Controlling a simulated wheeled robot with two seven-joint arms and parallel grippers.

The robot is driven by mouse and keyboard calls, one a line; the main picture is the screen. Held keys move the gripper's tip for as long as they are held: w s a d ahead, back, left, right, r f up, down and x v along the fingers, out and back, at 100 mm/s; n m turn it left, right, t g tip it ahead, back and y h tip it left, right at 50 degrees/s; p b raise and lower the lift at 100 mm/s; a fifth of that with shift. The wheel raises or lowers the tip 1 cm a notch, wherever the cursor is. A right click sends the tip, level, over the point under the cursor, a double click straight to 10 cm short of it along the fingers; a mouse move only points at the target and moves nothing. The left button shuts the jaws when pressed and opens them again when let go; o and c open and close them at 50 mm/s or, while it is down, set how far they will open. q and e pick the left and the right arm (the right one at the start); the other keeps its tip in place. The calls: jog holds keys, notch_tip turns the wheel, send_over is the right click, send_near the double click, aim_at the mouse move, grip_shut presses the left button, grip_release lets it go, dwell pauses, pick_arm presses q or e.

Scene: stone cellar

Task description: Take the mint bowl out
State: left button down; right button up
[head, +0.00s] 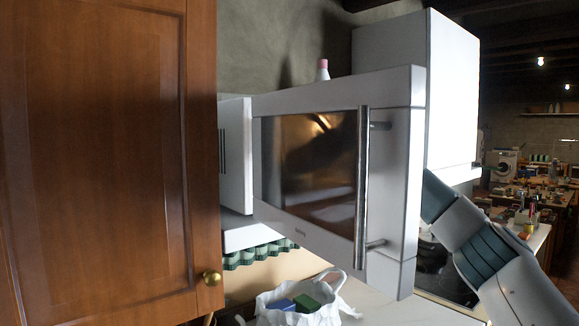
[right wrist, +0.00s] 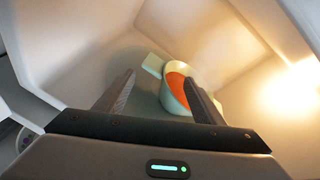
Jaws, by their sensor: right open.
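The mint bowl (right wrist: 169,98), with an orange patch showing at its middle, is inside a pale-walled box in the right wrist view. My right gripper (right wrist: 158,78) is open and points at it. The right finger covers part of the bowl; I cannot tell whether it touches. The white microwave (head: 236,160) has its door (head: 412,150) swung open toward me in the head view. The door hides its inside, the bowl and my right gripper, whose arm runs behind the door from the right. My left gripper is not in view.
A small pale mint block (right wrist: 153,66) is beside the bowl; I cannot tell whether it is separate. A wooden cabinet door (head: 100,150) fills the left. A white bag (head: 325,314) with boxes stands on the counter below. A pink-capped bottle (head: 322,72) shows above the microwave.

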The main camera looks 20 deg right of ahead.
jog(key=p+x, duration=0.1)
jog(key=x, duration=0.2)
jog(key=shift+p, duration=0.4)
jog(key=shift+w+a+f, duration=0.1)
jog(key=shift+w+f, duration=0.05)
jog(key=shift+w, duration=0.1)
